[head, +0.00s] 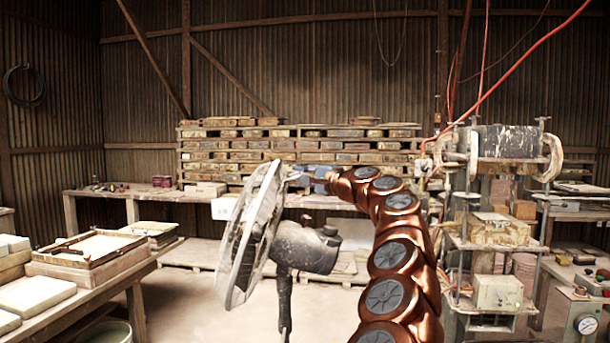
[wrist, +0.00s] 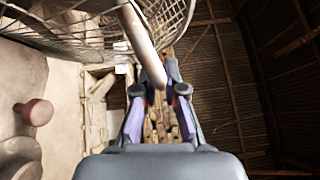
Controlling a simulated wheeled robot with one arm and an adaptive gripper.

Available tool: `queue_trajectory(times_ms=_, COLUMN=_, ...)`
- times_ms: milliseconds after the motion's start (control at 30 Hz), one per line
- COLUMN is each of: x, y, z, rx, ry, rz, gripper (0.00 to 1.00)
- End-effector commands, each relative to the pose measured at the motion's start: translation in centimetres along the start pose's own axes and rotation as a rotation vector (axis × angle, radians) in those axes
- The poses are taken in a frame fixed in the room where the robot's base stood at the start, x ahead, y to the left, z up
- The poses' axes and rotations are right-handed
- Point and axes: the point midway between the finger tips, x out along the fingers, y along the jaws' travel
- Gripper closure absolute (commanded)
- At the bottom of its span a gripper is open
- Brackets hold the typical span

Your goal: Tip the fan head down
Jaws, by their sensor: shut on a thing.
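The fan stands in front of me in the head view, with its round wire cage (head: 240,240) turned to the left. Its dark, worn motor housing (head: 305,248) sits behind the cage on a pole (head: 284,300). My gripper (head: 303,176) is at the upper edge of the cage, on the motor side. In the wrist view, a pale rod (wrist: 138,40) runs beside the cage (wrist: 75,35) down between the fingers of my gripper (wrist: 158,80), which is shut on it. The rod's far end is out of view there.
A work table (head: 100,285) with a wooden frame stands at the left. A press (head: 500,190) with hanging cables stands at the right. A long bench (head: 150,192) and stacked pallets (head: 290,150) are behind the fan. The floor between is partly clear.

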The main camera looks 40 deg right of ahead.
Motion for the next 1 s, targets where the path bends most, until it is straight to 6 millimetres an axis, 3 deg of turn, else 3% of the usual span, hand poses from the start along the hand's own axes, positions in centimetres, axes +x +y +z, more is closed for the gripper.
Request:
queue_trajectory(times_ms=167, x=1.4, y=-0.2, z=1.5, rx=-0.048, ry=-0.004, rz=0.049, gripper=1.00)
queue_trajectory(times_ms=433, x=5.3, y=0.3, z=5.3, rx=-0.191, ry=-0.004, rz=0.192, gripper=1.00)
queue_trajectory(times_ms=700, x=8.8, y=2.0, z=8.8, rx=-0.326, ry=-0.004, rz=0.329, gripper=1.00)
queue_trajectory(times_ms=1000, x=10.9, y=3.5, z=10.9, rx=-0.415, ry=-0.002, rz=0.416, gripper=1.00)
